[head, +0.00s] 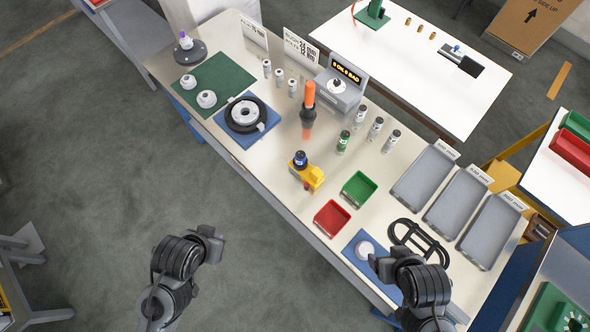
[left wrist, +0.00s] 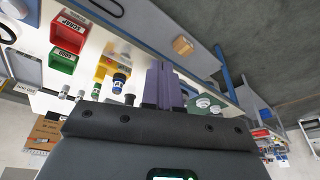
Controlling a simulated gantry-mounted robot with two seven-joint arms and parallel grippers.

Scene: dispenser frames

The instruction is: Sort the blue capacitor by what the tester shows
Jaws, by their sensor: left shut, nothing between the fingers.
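The blue capacitor (head: 301,158) stands upright at the yellow holder (head: 312,177) mid-bench; in the left wrist view the blue capacitor (left wrist: 120,80) is beside the fingers, apart from them. The tester (head: 340,92) is farther back; its small display (head: 347,69) shows orange text with OK and BAD. A green bin (head: 359,189) and a red bin (head: 332,219) look empty; the red one's label seems to read SCRAP. My left gripper (head: 216,244) is shut and empty, off the bench's front edge. My right gripper (head: 377,265) is over the blue mat; its fingers are unclear.
An orange-handled driver (head: 308,105) stands behind the holder. Several silver cans (head: 375,128) and a green can (head: 343,142) stand nearby. Grey trays (head: 424,173) line the right end. A black rack (head: 417,239) lies near my right gripper.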

